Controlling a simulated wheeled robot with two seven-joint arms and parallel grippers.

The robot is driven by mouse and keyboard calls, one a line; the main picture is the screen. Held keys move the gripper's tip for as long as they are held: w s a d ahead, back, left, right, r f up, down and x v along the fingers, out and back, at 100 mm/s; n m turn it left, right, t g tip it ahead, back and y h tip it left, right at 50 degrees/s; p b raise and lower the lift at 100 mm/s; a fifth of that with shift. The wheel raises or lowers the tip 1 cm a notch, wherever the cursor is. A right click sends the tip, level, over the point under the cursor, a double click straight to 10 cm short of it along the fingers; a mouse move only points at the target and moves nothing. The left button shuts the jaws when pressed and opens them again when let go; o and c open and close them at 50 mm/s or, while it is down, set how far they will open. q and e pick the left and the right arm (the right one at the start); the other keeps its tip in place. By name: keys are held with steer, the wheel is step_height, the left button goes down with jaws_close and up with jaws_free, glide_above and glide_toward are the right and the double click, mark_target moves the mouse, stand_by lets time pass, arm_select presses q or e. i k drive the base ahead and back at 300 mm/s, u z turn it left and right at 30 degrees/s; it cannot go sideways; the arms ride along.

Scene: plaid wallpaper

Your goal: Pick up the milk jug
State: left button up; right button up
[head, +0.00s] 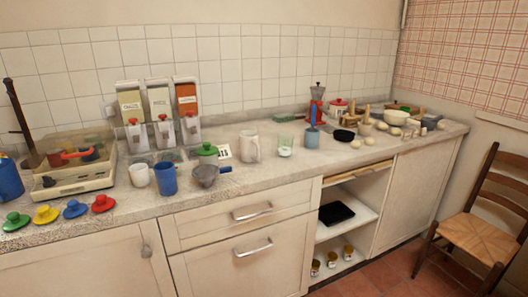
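A pale, whitish jug with a handle on its right side (247,147) stands upright on the counter, near the middle of the head view. I take it to be the milk jug. What it holds cannot be seen. Neither of my grippers is in view, and nothing touches the jug.
A clear glass (285,147) stands right of the jug. A grey cup (205,176), a green-lidded pot (207,151) and a small white card (224,152) are to its left. The counter (270,174) is bare in front of the jug. A wooden chair (482,225) stands at right.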

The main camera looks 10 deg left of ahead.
mark_target(250, 150)
steer(key=z, duration=0.35)
steer(key=k, duration=0.45)
steer(key=z, duration=0.7)
steer(key=i, duration=1.8)
steer(key=u, duration=1.35)
steer(key=i, duration=0.95)
steer(key=u, duration=0.9)
